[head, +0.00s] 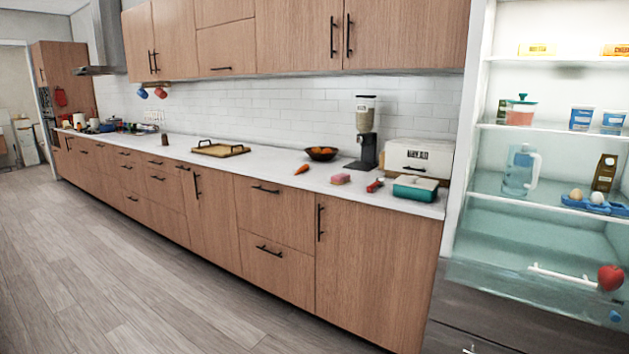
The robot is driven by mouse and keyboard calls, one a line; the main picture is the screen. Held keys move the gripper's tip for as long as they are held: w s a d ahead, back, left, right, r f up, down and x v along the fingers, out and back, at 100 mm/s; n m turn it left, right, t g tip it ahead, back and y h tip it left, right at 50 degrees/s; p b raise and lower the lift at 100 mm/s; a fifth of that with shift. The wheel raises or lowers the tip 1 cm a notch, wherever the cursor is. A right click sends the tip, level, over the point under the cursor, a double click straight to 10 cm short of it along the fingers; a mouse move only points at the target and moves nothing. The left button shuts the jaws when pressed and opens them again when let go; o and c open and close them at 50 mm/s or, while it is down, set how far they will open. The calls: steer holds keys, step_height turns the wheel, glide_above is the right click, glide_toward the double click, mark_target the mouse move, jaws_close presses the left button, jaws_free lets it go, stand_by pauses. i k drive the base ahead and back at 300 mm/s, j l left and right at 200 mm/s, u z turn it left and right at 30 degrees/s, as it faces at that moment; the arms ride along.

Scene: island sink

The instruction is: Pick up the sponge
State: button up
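A small pink block that looks like a sponge (341,179) lies on the white countertop (250,166), near its front edge toward the right end. It sits between a carrot (302,169) on its left and a small red object (375,185) on its right, apart from both. My gripper is not in view, and no part of my arm shows.
A teal box with a white lid (415,188), a bread box (415,158), a grain dispenser (365,130) and a dark fruit bowl (321,153) stand nearby. An open fridge (540,240) is at right. Upper cabinets (300,35) overhang the counter. The wooden floor (120,270) is clear.

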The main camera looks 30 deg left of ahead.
mark_target(340, 178)
steer(key=i+j+u, duration=0.75)
steer(key=i+j, duration=0.15)
steer(key=i, duration=0.4)
steer(key=i+j, duration=0.2)
steer(key=i, duration=0.45)
steer(key=i+j+u, duration=0.15)
steer(key=i, duration=0.5)
steer(key=i+j, duration=0.2)
steer(key=i, duration=0.45)
steer(key=j+u, duration=0.05)
